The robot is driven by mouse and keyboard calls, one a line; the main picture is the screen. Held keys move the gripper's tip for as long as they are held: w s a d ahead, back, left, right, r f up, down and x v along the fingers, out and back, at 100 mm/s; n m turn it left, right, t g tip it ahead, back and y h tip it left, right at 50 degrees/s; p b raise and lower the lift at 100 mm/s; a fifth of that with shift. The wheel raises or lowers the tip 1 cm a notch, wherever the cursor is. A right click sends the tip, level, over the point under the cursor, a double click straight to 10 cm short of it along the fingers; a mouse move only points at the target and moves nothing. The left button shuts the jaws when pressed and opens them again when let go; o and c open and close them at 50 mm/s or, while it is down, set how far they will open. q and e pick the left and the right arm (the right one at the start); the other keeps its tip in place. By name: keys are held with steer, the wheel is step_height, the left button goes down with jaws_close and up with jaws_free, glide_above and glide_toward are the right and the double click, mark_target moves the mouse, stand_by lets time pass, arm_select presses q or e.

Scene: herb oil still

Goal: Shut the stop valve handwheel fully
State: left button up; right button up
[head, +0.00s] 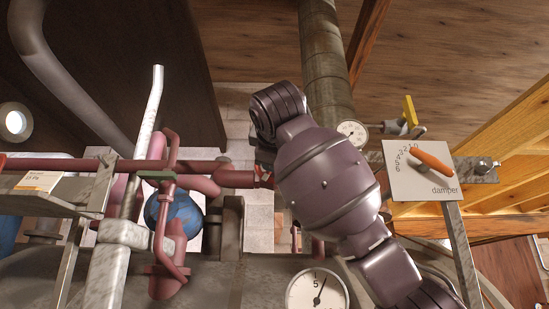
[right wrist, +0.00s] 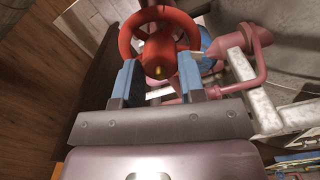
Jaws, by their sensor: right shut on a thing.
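The red stop valve handwheel (right wrist: 185,22) shows at the top of the right wrist view, with a round hub and a small yellow mark. My right gripper (right wrist: 158,74) is shut on the handwheel, its two blue-faced fingers on either side of the hub. In the head view my right arm covers most of this spot, and only a small red piece (head: 264,179) shows beside the pipe. My left gripper is not in view.
A damper plate (head: 405,185) with an orange lever (head: 430,160) is right of my right arm. A large gauge (head: 318,291), a small gauge (head: 352,131) and a yellow handle (head: 410,110) are nearby. Red pipes (head: 75,165) and a blue ball (head: 180,217) crowd the left.

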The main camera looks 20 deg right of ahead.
steer(key=shift+f+m+p, duration=0.1)
steer(key=shift+m+p, duration=1.25)
steer(key=shift+m, duration=13.65)
steer(key=o, duration=0.9)
steer(key=shift+o, duration=0.2)
steer(key=shift+d, duration=0.1)
